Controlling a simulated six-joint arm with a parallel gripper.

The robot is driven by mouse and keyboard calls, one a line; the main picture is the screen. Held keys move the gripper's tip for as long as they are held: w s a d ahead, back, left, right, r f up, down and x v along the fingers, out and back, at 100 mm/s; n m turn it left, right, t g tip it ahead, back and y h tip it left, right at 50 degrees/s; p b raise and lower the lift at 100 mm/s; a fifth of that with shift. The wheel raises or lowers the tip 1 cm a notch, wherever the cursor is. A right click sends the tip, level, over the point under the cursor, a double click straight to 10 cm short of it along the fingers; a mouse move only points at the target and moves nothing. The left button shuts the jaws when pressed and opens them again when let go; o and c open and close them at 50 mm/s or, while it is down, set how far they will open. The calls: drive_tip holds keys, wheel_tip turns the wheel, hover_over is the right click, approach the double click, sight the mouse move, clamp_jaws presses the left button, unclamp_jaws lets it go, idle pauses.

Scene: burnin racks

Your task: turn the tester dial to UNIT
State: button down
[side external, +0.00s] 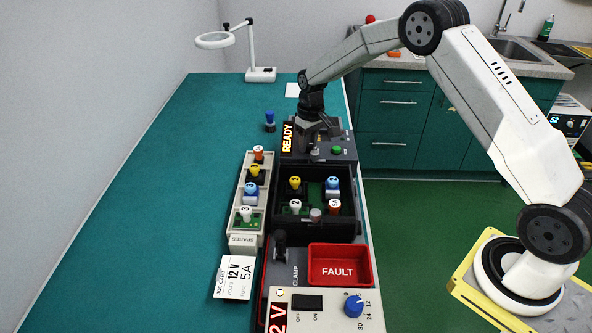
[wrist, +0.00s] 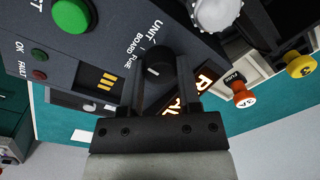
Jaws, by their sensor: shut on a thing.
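The tester (side external: 340,146) is a dark panel at the far end of the rack line, with a lit READY display (side external: 287,137). Its dial (wrist: 157,64) is a dark round knob between my fingers in the wrist view. The labels UNIT (wrist: 156,26), FUSE and BOARD are printed beside it. A short pale mark shows on the knob, but I cannot tell surely which label it points at. My gripper (wrist: 162,78) is shut on the dial from above. In the side view my gripper (side external: 314,124) hides the dial.
A green button (side external: 337,150) and small OK and FAULT lamps (wrist: 40,65) share the panel. A silvery knob (wrist: 216,14) is close by. Nearer are a black fixture (side external: 350,208) with coloured plugs, a spares rack (side external: 240,218), a red FAULT tray (side external: 338,248) and a job card (side external: 234,277).

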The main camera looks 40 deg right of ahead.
sight(310, 144)
drive_tip(key=m, duration=0.7)
idle(0.5)
drive_tip(key=shift+c, duration=1.5)
unclamp_jaws()
drive_tip(key=shift+r, duration=0.1)
drive_tip(key=shift+s+d+r, duration=0.1)
drive_tip(key=shift+r, duration=1.85)
drive_tip(key=shift+s+d+r, duration=0.1)
drive_tip(key=shift+r, duration=1.8)
drive_tip(key=shift+a, duration=0.1)
